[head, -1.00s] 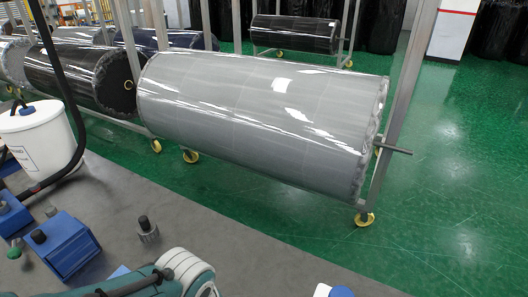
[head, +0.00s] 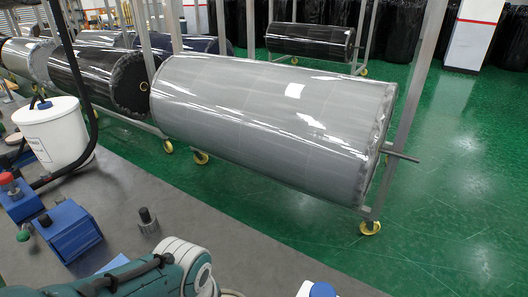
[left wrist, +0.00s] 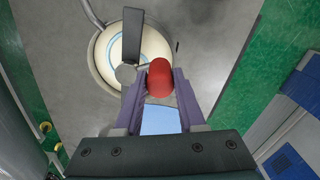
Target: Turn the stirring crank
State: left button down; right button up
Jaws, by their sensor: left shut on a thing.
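In the left wrist view my left gripper (left wrist: 159,88) is shut on a red knob (left wrist: 159,76), which sits between its purple fingertips. A thin dark rod runs from beside the knob to a round grey hub (left wrist: 125,74). Behind them is a round cream vessel top (left wrist: 153,45) with a blue ring, crossed by a dark bar (left wrist: 132,35). A blue surface (left wrist: 160,119) shows between the fingers. In the head view a white bucket (head: 52,140) with a black hose stands at the left. I cannot make out either gripper there.
Blue blocks with knobs (head: 70,232) and a dark fitting (head: 147,221) are on the grey surface (head: 110,190). A large wrapped grey roll (head: 265,120) hangs on a wheeled rack. Green floor at right is open.

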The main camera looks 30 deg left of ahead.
dwell(0.3)
pick_arm(q)
jog(key=c, duration=0.5)
grip_release()
notch_tip(320, 180, up, 9)
jog(key=p, duration=0.5)
jog(key=shift+f, duration=0.15)
jog(key=shift+r+p, duration=0.35)
jog(key=shift+r, duration=0.3)
